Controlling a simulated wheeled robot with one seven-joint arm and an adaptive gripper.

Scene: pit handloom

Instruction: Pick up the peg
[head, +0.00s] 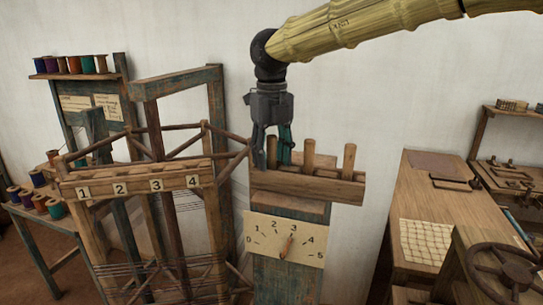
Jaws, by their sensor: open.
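A wooden peg rack (318,185) sits on top of a blue-green wooden post. Upright wooden pegs stand in it: one at the left (271,153), one in the middle (308,153) and one at the right (348,157). My gripper (271,158) points down over the left end of the rack. Its fingers are open on either side of the left peg, and their tips are low, near the rack's top. I cannot tell whether they touch the peg. The fingers partly hide the pegs there.
A dial board (285,239) with a wooden pointer hangs below the rack. A wooden loom frame with a numbered rail (137,180) stands close at left. A workbench (436,200) and a spoked wheel (503,268) are at right. Thread spools (75,65) sit on a shelf at far left.

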